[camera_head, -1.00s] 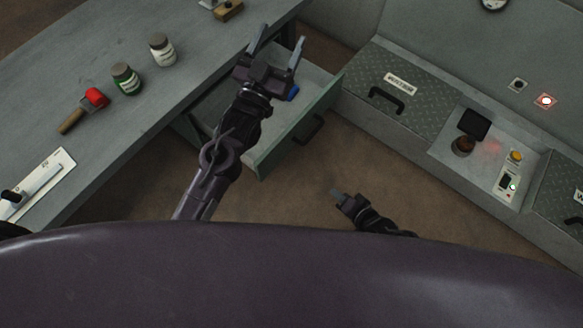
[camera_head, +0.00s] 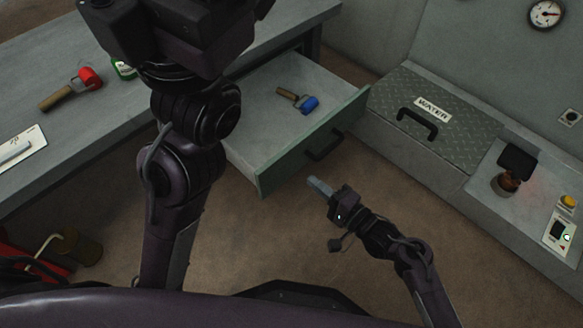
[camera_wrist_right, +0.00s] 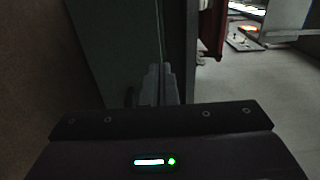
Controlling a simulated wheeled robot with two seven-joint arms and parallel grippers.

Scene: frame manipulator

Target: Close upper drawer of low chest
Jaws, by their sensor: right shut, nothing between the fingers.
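The upper drawer (camera_head: 264,130) stands pulled out from under the grey worktop in the head view. Its green front (camera_head: 285,163) carries a dark handle (camera_head: 325,147). A small blue-headed tool with a wooden handle (camera_head: 308,104) lies inside it. My right gripper (camera_head: 318,186) is shut and empty, in front of the drawer front and apart from it in this view. Its closed fingers also show in the right wrist view (camera_wrist_right: 158,84), beside a dark greenish panel. My left gripper's body (camera_head: 195,35) is large at the top left; its fingertips are not visible.
The worktop (camera_head: 40,135) holds a red-headed tool (camera_head: 72,88) and a partly hidden green jar (camera_head: 122,68). At right stands a grey bench with a WATER hatch (camera_head: 425,122). Brown floor (camera_head: 230,235) is open in front of the drawer.

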